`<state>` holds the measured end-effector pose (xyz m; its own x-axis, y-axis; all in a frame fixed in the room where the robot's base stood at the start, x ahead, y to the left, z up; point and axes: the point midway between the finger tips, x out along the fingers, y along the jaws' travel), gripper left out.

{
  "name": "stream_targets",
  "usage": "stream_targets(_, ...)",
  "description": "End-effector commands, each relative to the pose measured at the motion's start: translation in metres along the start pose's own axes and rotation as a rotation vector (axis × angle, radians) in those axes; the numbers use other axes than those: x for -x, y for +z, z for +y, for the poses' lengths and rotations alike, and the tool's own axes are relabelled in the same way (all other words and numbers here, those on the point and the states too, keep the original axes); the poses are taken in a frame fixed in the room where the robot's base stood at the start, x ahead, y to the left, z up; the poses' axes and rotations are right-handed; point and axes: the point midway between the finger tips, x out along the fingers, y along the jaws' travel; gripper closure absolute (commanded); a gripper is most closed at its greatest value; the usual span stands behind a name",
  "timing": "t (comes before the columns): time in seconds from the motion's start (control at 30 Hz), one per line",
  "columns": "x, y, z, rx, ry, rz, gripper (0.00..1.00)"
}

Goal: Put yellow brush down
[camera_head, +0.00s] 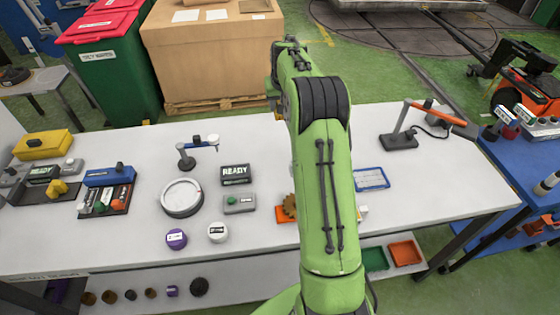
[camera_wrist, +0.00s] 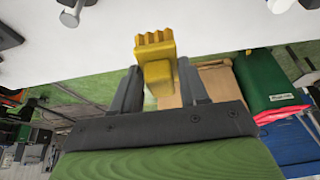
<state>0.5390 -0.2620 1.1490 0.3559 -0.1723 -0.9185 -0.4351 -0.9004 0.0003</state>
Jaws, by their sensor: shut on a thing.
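The yellow brush (camera_wrist: 155,48) is between the two dark fingers of my gripper (camera_wrist: 158,72) in the wrist view. The fingers are shut on it, and its ridged end sticks out past the fingertips toward the white table edge. In the head view my green arm hides the gripper and the held brush. The white workbench (camera_head: 120,235) runs across the head view, and part of its top also shows in the wrist view (camera_wrist: 240,25). I cannot tell how far the brush is from the bench surface.
A large cardboard box (camera_head: 205,60) and a green bin (camera_head: 122,80) stand behind. The bench's right front is largely clear.

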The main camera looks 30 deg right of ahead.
Motion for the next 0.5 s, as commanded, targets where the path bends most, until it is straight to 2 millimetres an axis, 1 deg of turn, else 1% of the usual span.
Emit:
stream_targets(0.1,-0.02,0.009,0.0,0.0,0.0,0.0,0.8)
stream_targets(0.23,-0.041,0.018,0.0,-0.001,0.001,-0.001,0.8)
stream_targets(0.37,-0.066,0.029,0.0,-0.001,0.001,-0.002,0.8)
stream_targets(0.4,-0.077,0.033,0.0,0.0,0.0,-0.002,0.8)
stream_targets(0.5,-0.096,0.041,0.0,0.0,0.0,-0.001,0.8)
